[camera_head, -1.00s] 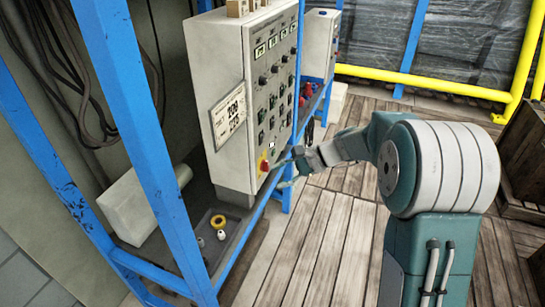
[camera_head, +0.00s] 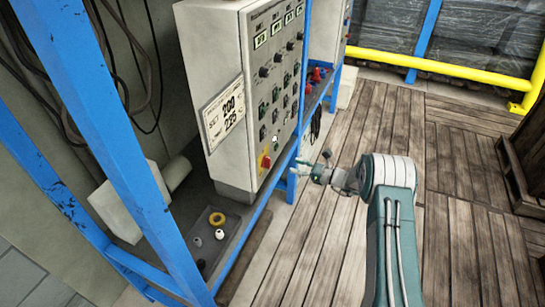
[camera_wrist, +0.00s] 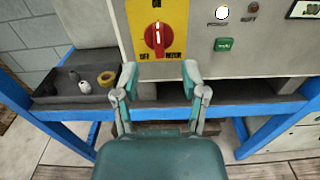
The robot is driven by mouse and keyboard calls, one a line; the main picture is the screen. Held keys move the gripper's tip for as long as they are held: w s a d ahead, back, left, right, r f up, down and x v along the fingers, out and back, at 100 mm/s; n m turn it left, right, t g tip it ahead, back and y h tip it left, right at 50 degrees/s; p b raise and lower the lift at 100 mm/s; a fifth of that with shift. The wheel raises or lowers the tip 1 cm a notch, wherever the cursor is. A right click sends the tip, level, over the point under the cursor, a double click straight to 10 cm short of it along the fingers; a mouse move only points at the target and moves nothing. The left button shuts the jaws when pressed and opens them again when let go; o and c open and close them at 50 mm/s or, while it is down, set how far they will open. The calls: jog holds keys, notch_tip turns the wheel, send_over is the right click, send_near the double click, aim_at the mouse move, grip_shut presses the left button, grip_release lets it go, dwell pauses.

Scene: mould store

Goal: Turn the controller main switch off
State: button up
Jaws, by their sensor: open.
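The controller main switch (camera_head: 265,160) is a red rotary knob on a yellow plate at the lower corner of the grey controller cabinet (camera_head: 225,70). In the wrist view the knob (camera_wrist: 158,38) has its white-marked handle upright, with lettering beneath that seems to read OFF at left. My gripper (camera_head: 300,170) is to the right of the switch in the head view, apart from it. In the wrist view my gripper (camera_wrist: 159,76) is open and empty, its fingertips either side of and below the knob.
A blue frame rail (camera_wrist: 250,108) runs below the cabinet. A dark tray (camera_wrist: 60,92) with a yellow ring and small knobs lies left of the switch. A green button (camera_wrist: 223,45) and a lit white lamp (camera_wrist: 222,13) are to its right. The wooden floor (camera_head: 410,140) is open.

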aim_at(270, 158)
jog(key=x, duration=1)
jog(key=shift+a, duration=0.1)
grip_shut()
